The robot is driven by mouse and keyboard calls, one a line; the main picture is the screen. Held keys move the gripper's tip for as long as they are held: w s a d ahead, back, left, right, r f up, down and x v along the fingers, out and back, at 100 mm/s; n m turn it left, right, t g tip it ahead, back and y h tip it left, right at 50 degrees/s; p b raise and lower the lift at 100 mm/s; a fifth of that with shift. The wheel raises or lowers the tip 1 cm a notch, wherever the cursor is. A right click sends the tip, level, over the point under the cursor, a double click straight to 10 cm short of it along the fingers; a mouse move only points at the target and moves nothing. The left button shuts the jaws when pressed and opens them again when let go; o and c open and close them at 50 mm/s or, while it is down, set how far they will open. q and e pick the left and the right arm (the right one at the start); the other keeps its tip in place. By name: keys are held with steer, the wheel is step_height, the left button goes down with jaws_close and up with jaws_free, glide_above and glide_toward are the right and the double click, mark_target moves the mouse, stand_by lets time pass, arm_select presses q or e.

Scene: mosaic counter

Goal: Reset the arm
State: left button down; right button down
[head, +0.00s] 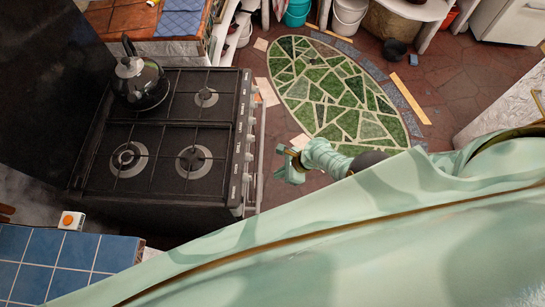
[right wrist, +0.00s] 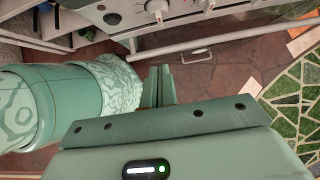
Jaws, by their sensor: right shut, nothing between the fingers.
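My right gripper (head: 287,164) is in the middle of the head view, over the floor just right of the stove front. It is shut and empty. In the right wrist view its closed fingers (right wrist: 160,86) point toward the stove's rail, with a gap of floor visible beyond them. My pale green right arm spans the lower right of the head view. My left gripper does not show in either view.
A black stove (head: 155,140) with a kettle (head: 138,82) stands at left. Its front handle rail (right wrist: 215,42) lies close to the gripper. A green mosaic (head: 335,90) covers the open floor. Blue tiled counter (head: 60,262) is at lower left; buckets (head: 348,15) stand behind.

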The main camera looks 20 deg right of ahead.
steer(key=shift+s+d+r, duration=0.15)
steer(key=shift+d+r, duration=0.15)
steer(key=shift+r, duration=0.1)
